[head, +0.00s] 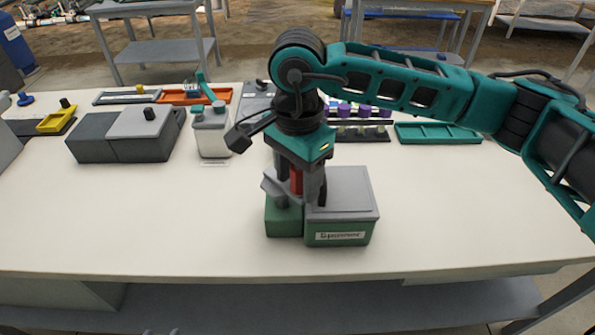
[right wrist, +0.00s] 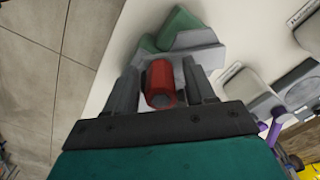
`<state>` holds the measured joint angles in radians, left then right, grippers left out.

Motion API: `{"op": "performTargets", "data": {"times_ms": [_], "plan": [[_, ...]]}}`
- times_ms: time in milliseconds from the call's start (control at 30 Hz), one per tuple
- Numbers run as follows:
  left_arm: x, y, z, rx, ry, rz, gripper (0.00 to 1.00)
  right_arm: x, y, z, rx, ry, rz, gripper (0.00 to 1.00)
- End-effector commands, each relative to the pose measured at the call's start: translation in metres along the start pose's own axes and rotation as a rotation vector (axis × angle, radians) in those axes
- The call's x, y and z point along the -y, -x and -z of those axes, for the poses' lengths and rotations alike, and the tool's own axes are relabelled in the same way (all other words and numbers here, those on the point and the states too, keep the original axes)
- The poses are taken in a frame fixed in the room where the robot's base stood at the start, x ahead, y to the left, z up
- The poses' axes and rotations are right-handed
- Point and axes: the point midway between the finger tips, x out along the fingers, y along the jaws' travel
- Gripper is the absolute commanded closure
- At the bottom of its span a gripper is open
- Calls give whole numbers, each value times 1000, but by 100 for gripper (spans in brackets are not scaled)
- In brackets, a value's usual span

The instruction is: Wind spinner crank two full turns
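The spinner is a green box with a grey lid (head: 345,192) on the table, with a lower green part (head: 284,222) at its left. A red crank handle (head: 296,181) stands upright there beside a grey plate; it also shows in the right wrist view (right wrist: 158,80). My right gripper (head: 300,188) points down with one finger on each side of the red handle. In the right wrist view (right wrist: 160,85) narrow gaps show between handle and fingers, so it looks open around it. The gripper partly hides the crank. My left gripper is not in view.
A dark grey box with a lighter lid (head: 142,123) and a white jug (head: 211,140) stand at the left. A green tray (head: 437,133), a rack with purple caps (head: 368,111) and an orange tray (head: 180,97) lie behind. The table front and right are clear.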

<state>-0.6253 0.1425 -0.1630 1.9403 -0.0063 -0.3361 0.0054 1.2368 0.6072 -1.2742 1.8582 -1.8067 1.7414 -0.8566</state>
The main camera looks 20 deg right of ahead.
Motion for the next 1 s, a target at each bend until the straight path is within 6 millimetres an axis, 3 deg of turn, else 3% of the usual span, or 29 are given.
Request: {"op": "performTargets", "data": {"times_ms": [67,533,567,733,1000], "plan": [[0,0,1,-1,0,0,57,0,0,0,0,0,0,54],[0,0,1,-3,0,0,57,0,0,0,0,0,0,99],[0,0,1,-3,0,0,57,0,0,0,0,0,0,66],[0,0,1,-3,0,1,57,0,1,0,0,0,0,82],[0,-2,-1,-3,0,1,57,4,0,-10,2,3,3,81]]}}
